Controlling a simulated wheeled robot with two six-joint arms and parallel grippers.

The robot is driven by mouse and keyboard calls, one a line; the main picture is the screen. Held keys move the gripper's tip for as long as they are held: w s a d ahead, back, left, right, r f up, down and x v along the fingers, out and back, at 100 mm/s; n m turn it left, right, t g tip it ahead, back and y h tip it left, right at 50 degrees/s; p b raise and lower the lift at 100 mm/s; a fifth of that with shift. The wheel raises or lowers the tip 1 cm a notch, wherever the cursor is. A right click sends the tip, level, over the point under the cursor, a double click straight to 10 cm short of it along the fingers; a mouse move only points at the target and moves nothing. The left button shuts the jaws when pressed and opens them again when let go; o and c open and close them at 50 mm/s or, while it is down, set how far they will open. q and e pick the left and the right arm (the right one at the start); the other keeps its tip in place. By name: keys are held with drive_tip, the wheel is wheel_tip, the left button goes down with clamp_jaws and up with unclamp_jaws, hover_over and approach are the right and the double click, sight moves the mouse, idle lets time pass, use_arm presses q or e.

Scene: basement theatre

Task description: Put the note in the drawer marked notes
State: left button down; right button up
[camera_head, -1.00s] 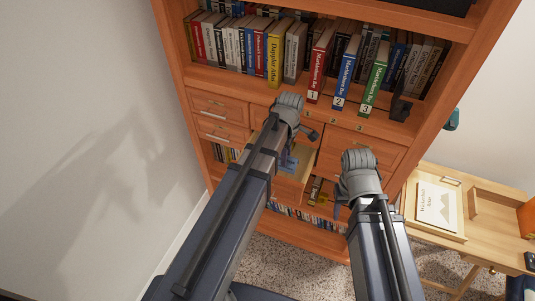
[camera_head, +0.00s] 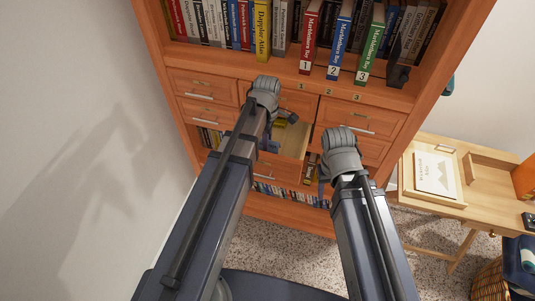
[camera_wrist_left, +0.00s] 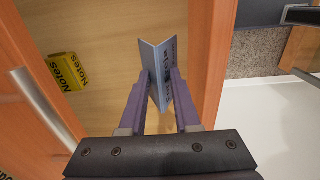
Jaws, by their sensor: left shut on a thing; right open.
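My left gripper (camera_wrist_left: 160,100) is shut on a folded blue note (camera_wrist_left: 153,65) with dark print, seen in the left wrist view. It holds the note above an open drawer (camera_wrist_left: 110,35), whose pale wooden floor shows below. A yellow pack (camera_wrist_left: 68,72) printed "Notes" lies in this drawer, to the left of the note. In the head view, the open drawer (camera_head: 296,138) juts from the cabinet beside my left gripper (camera_head: 268,146). I cannot read a label on its front. My right gripper (camera_head: 322,188) is open, lower and to the right, partly hidden by its wrist.
Shut drawers flank the open one, including an upper right drawer (camera_head: 358,117). Red, blue and green books (camera_head: 341,40) numbered 1 to 3 stand on the shelf above. A wooden desk (camera_head: 480,205) stands at the right. Carpet (camera_head: 280,250) lies clear before the cabinet.

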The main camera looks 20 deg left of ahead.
use_arm(q)
drive_tip(key=shift+f, duration=0.5)
use_arm(e)
drive_tip(key=shift+f, duration=0.55)
use_arm(q)
wheel_tip(320, 180, down, 4)
drive_tip(key=b, duration=0.4)
drive_tip(key=shift+r, duration=0.15)
drive_tip(key=shift+s+r, duration=0.1)
drive_tip(key=shift+r, duration=0.05)
drive_tip(key=c, duration=0.5)
unclamp_jaws()
use_arm(e)
wheel_tip(320, 180, down, 4)
drive_tip(key=shift+r, duration=0.25)
drive_tip(key=shift+r, duration=0.1)
use_arm(q)
wheel_tip(320, 180, up, 12)
drive_tip(key=p, duration=1.2)
drive_tip(key=shift+s+d+m+y, duration=0.2)
drive_tip(key=shift+s+d+m, duration=1.85)
drive_tip(key=shift+m, duration=1.5)
drive_tip(key=shift+s+d+m+y, duration=0.2)
drive_tip(key=shift+s+d+m, duration=1.25)
drive_tip(key=shift+s+m, duration=1.7)
drive_tip(key=shift+s+d+m+y, duration=0.2)
drive_tip(key=shift+s+d+m, duration=1.6)
drive_tip(key=shift+m, duration=2.2)
use_arm(e)
wheel_tip(320, 180, up, 12)
